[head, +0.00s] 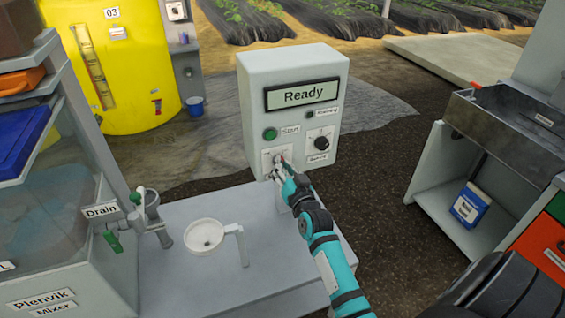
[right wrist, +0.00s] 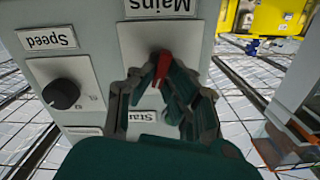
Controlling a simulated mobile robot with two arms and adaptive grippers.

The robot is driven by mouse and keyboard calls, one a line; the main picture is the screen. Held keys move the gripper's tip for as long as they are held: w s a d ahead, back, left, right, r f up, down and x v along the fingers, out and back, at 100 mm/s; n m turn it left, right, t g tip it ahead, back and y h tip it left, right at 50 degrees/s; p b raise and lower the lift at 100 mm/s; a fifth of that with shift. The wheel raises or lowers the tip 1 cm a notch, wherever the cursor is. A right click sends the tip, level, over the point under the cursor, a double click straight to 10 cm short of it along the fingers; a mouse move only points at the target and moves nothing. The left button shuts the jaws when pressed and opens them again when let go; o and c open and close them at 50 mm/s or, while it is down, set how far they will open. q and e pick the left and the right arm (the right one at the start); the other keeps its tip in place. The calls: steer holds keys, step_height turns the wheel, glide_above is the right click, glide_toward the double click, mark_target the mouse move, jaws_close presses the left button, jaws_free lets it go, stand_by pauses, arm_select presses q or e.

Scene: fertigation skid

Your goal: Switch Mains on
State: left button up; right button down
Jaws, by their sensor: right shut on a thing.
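The control box (head: 292,75) stands at the far end of the grey bench, its display (head: 303,95) reading "Ready". The Mains switch is low on its front; its plate (head: 268,156) is partly hidden by my right gripper (head: 280,170) in the head view. In the right wrist view, the picture is upside down and the Mains label (right wrist: 160,5) is above the red switch handle (right wrist: 164,68). My right gripper (right wrist: 163,82) is shut on this handle, which looks near upright with a slight tilt. My left gripper is not in view.
The green Start button (head: 270,133) and black Speed knob (head: 321,143) are close to my gripper. A metal sink (head: 510,130) stands at right.

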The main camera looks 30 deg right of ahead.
steer(key=m+p, duration=0.1)
steer(key=m, duration=0.4)
steer(key=shift+d, duration=0.1)
stand_by(0.5)
steer(key=shift+m, duration=0.3)
steer(key=c, duration=1.4)
jaws_free()
steer(key=shift+o, duration=0.2)
steer(key=v, duration=1.2)
